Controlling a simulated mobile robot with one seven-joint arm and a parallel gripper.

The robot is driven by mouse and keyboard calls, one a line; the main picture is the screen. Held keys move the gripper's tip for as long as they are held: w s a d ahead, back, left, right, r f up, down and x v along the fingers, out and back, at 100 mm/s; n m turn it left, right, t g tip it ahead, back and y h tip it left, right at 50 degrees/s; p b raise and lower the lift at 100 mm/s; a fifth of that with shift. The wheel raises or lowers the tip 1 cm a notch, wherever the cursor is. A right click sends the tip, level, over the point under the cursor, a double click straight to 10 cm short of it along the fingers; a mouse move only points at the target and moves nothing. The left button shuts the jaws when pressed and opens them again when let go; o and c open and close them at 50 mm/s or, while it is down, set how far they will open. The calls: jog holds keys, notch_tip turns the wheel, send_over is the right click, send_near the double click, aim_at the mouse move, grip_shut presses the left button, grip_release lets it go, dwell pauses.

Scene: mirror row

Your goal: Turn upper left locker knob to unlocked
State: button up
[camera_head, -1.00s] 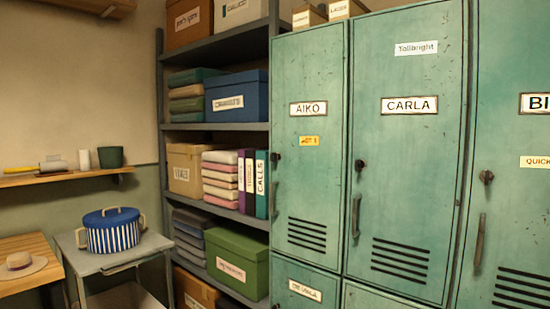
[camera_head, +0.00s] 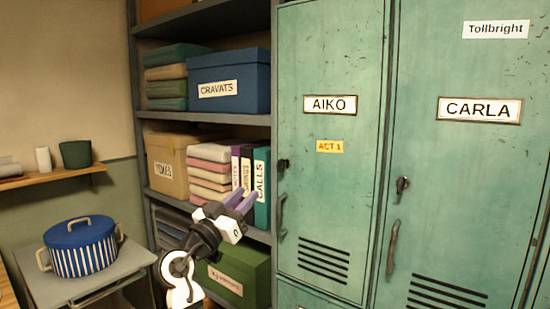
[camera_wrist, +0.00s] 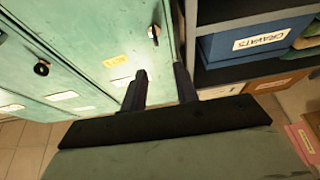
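The upper left locker is the green AIKO door (camera_head: 335,200), which is closed. Its dark knob (camera_head: 283,164) is at the door's left edge, above the handle; it is too small to tell which way it points. In the wrist view, which is turned nearly upside down, this knob (camera_wrist: 153,31) shows beyond the fingertips. My gripper (camera_head: 243,198) is in front of the shelves, left of and lower than the knob. In the wrist view my gripper (camera_wrist: 160,69) has its two fingers apart with nothing between them. It is not touching the knob.
The CARLA locker (camera_head: 460,190) with its own knob (camera_head: 402,184) is to the right. The AIKO handle (camera_head: 282,217) hangs below its knob. Shelves (camera_head: 205,118) with boxes and folders stand close on the left. A striped pot (camera_head: 82,250) sits on a side table.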

aim_at(278, 165)
jog(key=p+x, duration=0.2)
jog(key=x, duration=0.4)
jog(key=p+x, duration=0.3)
jog(key=x, duration=0.3)
jog(key=shift+d+r, duration=0.15)
jog(key=shift+d, duration=0.35)
jog(key=shift+w+d+r, duration=0.15)
jog(key=shift+w+d, duration=0.2)
jog(key=shift+w, duration=0.25)
jog(key=shift+c, duration=0.3)
grip_shut()
